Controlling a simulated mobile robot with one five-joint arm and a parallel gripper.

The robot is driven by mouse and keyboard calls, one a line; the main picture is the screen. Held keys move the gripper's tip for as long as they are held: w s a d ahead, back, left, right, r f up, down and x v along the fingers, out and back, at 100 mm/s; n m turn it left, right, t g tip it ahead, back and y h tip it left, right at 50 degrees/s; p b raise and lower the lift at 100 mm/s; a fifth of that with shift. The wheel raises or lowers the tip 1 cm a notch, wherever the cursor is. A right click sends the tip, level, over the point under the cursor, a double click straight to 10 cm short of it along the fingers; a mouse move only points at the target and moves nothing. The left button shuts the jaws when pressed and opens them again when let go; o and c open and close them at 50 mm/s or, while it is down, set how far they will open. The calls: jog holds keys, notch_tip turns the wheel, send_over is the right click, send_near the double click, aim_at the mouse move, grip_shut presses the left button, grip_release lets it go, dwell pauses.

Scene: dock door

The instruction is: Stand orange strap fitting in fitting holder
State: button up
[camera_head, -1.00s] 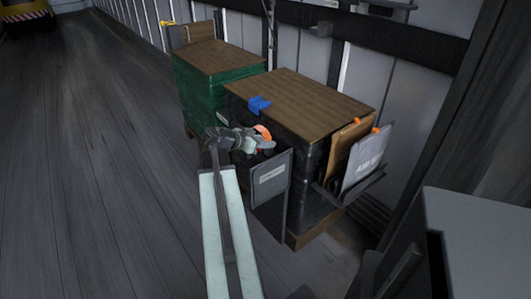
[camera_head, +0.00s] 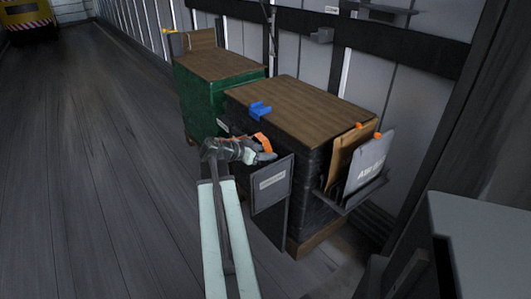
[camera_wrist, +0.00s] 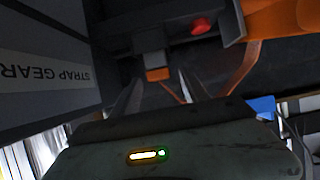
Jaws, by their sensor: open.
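The grey box with a label (camera_head: 271,181), lettered STRAP GEAR in the wrist view (camera_wrist: 45,72), hangs at the near side of the dark wrapped stack; I take it as the fitting holder. An orange piece (camera_head: 264,142), likely the strap fitting, shows right at my gripper (camera_head: 262,156), just above and behind the box. In the wrist view, a large orange part (camera_wrist: 275,22) lies at the upper right, and a small orange block (camera_wrist: 158,74) shows ahead between my open fingers (camera_wrist: 160,90). Whether these belong to one fitting I cannot tell. The inside of the box is hidden.
A green stack (camera_head: 215,95) stands behind. The floor at left (camera_head: 90,180) is clear.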

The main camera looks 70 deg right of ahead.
jog(key=p+v, duration=0.4)
jog(key=v, duration=0.7)
jog(key=shift+w+a+r, duration=0.1)
jog(key=shift+a, duration=0.05)
jog(key=w+a+f+n+t+y, duration=0.2)
jog(key=w+a+f+n, duration=0.2)
jog(key=w+a, duration=0.45)
jog(key=w+a+f+n+t+y, duration=0.1)
jog(key=w+a+f+n+t, duration=0.15)
jog(key=w+a+n, duration=0.6)
jog(key=w+a+f+n+t+y, duration=0.15)
jog(key=w+a+f, duration=0.3)
jog(key=a, duration=0.75)
jog(key=w+a+n+y, duration=0.1)
jog(key=a+n+y, duration=0.1)
jog(key=a, duration=0.7)
jog(key=w+a+f+n+y, duration=0.1)
jog(key=a+n, duration=0.4)
jog(key=a, duration=0.5)
jog(key=w+a+f+n+t+y, duration=0.1)
jog(key=a+n+y, duration=0.2)
jog(key=a, duration=0.7)
jog(key=shift+w+a+f+n, duration=0.2)
jog(key=shift+w+n, duration=0.1)
jog(key=shift+w, duration=0.1)
